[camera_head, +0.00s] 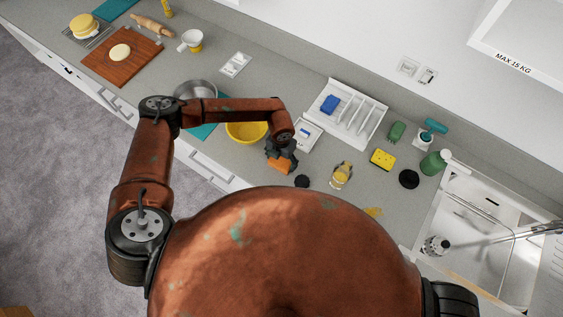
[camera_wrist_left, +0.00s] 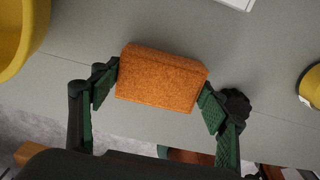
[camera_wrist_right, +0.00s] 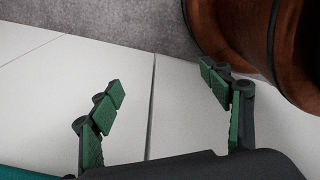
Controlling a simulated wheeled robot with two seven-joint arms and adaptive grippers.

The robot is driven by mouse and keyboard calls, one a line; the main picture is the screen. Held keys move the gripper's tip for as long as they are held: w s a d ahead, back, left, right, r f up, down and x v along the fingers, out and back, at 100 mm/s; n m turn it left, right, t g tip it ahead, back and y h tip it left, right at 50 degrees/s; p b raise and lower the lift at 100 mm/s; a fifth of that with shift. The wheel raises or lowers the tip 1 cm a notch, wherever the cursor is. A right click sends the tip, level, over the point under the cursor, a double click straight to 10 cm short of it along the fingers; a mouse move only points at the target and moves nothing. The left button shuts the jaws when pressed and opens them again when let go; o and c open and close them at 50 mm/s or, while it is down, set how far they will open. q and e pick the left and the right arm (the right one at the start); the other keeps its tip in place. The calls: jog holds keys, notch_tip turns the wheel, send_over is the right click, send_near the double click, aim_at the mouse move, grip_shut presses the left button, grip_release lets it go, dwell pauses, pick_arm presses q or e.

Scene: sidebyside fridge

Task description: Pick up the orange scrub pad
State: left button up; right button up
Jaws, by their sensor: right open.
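The orange scrub pad (camera_head: 279,168) is near the front edge of the counter in the head view. In the left wrist view it is a rough orange block (camera_wrist_left: 160,80) between the two fingers of my left gripper (camera_wrist_left: 161,86). The fingertips meet its two short ends, so the gripper appears shut on it. Whether the pad is clear of the counter is hard to tell. My right gripper (camera_wrist_right: 165,85) is open and empty in the right wrist view, over pale panels below. It does not show in the head view.
A yellow bowl (camera_head: 246,131) stands left of the pad, and a black round item (camera_head: 302,181) lies close on its right. Several sponges and bottles stand further right, near the sink (camera_head: 481,228). A white divided tray (camera_head: 351,112) is behind.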

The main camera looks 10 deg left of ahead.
aim_at(281, 160)
pick_arm(q)
jog(key=c, duration=0.5)
jog(key=shift+r, duration=0.15)
jog(key=shift+r, duration=0.25)
notch_tip(281, 160, up, 2)
jog(key=shift+r+b, duration=0.1)
jog(key=shift+b, duration=0.25)
jog(key=s+r+b, duration=0.1)
jog(key=s+r, duration=0.2)
jog(key=s, duration=0.1)
jog(key=s+r+b, duration=0.1)
jog(key=s+r, duration=0.2)
jog(key=s, duration=0.2)
jog(key=s+r+b, duration=0.2)
jog(key=s+r, duration=0.2)
jog(key=s, duration=0.1)
jog(key=shift+a, duration=0.4)
